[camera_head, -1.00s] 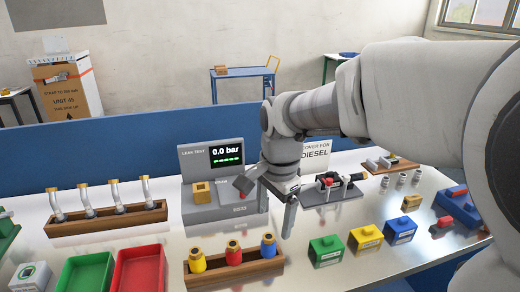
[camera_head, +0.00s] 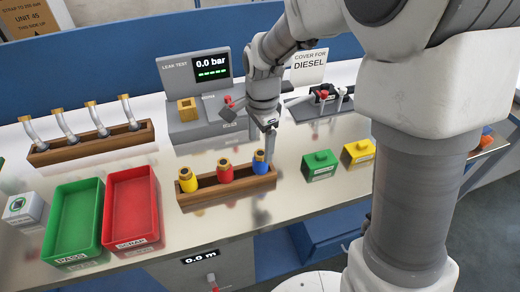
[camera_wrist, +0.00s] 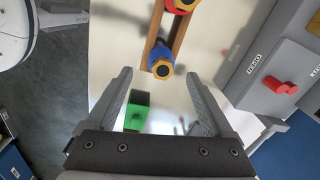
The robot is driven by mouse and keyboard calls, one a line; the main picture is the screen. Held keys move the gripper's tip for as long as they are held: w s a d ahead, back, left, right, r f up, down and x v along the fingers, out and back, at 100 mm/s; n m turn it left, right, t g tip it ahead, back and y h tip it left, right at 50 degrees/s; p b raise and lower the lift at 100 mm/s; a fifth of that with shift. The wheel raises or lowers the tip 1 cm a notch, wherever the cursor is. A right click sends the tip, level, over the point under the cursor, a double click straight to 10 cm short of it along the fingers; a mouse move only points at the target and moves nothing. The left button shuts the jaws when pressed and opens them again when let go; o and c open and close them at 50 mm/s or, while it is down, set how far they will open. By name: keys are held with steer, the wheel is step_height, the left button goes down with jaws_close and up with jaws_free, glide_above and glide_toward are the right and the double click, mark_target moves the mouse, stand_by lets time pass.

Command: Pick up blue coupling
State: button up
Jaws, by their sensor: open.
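The blue coupling (camera_head: 260,163) stands at the right end of a wooden rack (camera_head: 226,192), with a brass hexagonal top. It also shows in the wrist view (camera_wrist: 161,63), just beyond and between my open fingertips. My gripper (camera_wrist: 160,78) is open and empty. In the head view my gripper (camera_head: 254,130) hangs close to the blue coupling, pointing down; one finger is beside it on the right. A red coupling (camera_head: 225,171) and a yellow coupling (camera_head: 188,180) stand left of it in the same rack.
A leak-test station (camera_head: 195,98) stands behind the rack. A green block (camera_head: 320,165) and a yellow block (camera_head: 358,151) sit to the right. A red tray (camera_head: 132,205) and a green tray (camera_head: 72,220) lie to the left. Bent tubes stand in another rack (camera_head: 92,148).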

mark_target(261, 154)
steer(key=f, duration=0.7)
steer(key=shift+w+d+f, duration=0.15)
steer(key=shift+w+f, duration=0.25)
jaws_close()
